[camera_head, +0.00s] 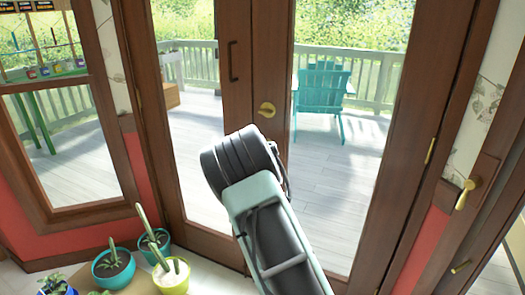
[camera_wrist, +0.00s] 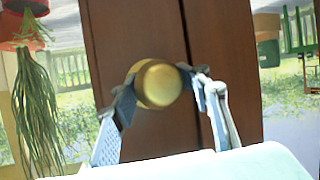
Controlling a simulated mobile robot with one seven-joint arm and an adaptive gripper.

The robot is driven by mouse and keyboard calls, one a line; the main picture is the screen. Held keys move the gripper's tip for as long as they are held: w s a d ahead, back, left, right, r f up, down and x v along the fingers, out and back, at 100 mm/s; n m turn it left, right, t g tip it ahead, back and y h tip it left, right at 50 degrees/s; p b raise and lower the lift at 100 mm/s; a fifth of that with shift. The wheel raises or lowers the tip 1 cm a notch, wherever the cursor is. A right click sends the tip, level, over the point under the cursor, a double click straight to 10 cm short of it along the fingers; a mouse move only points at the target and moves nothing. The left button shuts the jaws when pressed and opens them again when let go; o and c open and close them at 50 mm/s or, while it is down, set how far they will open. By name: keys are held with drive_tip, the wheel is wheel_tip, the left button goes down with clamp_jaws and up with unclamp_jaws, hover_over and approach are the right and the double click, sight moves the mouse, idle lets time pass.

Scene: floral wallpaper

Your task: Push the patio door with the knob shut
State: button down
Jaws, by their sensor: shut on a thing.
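The patio door (camera_head: 278,60) is a brown wood-framed glass leaf beside another leaf with a dark vertical handle (camera_head: 233,61). The two leaves look nearly in line; I cannot tell whether a small gap remains. A round brass knob (camera_wrist: 158,84) fills the middle of the wrist view. My gripper (camera_wrist: 163,86) has one finger on each side of the knob and is shut on it. In the head view, brass hardware (camera_head: 267,109) shows on the door just above my arm, which hides my fingers.
Potted cacti (camera_head: 112,265) stand at the lower left. A side door with a brass lever (camera_head: 467,192) is at the right. Through the glass are a deck (camera_head: 330,165), a teal chair (camera_head: 320,100) and a railing (camera_head: 375,75).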

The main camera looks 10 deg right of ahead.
drive_tip(key=c, duration=1.6)
unclamp_jaws()
drive_tip(key=shift+w+d+r, duration=0.2)
drive_tip(key=shift+d+r, duration=0.15)
drive_tip(key=shift+r, duration=0.2)
drive_tip(key=o, duration=0.4)
drive_tip(key=shift+w+d+f, duration=0.1)
drive_tip(key=shift+w+f, duration=0.1)
drive_tip(key=shift+f, duration=0.05)
drive_tip(key=shift+s+f, duration=0.1)
drive_tip(key=shift+s+a, duration=0.15)
drive_tip(key=shift+a, duration=0.05)
drive_tip(key=shift+v, duration=3.9)
